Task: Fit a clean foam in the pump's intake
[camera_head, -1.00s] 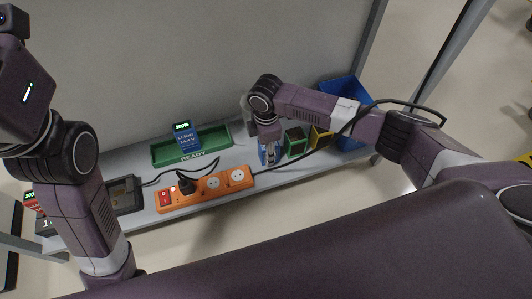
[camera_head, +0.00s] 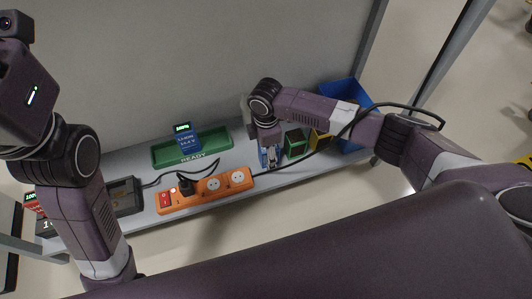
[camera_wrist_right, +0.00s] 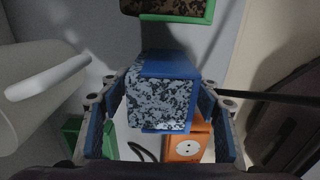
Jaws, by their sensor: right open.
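A blue-framed block (camera_wrist_right: 160,100) with a speckled grey foam-like face is in the middle of the right wrist view. My right gripper (camera_wrist_right: 163,88) is open, with one finger on each side of this block. Narrow gaps seem to show beside it; I cannot tell whether either finger touches. In the head view my right gripper (camera_head: 270,157) points down at the shelf and mostly hides the block. A green-framed block (camera_head: 296,143) with a dark brown face stands just to its right. My left gripper is out of view. I cannot make out a pump.
A yellow-framed block (camera_head: 320,139) and a blue bin (camera_head: 357,146) are farther right. An orange power strip (camera_head: 208,190) with a black plug lies at the shelf's front. A green READY tray (camera_head: 222,140) holds a blue battery (camera_head: 187,140). A dark cable crosses beside my gripper.

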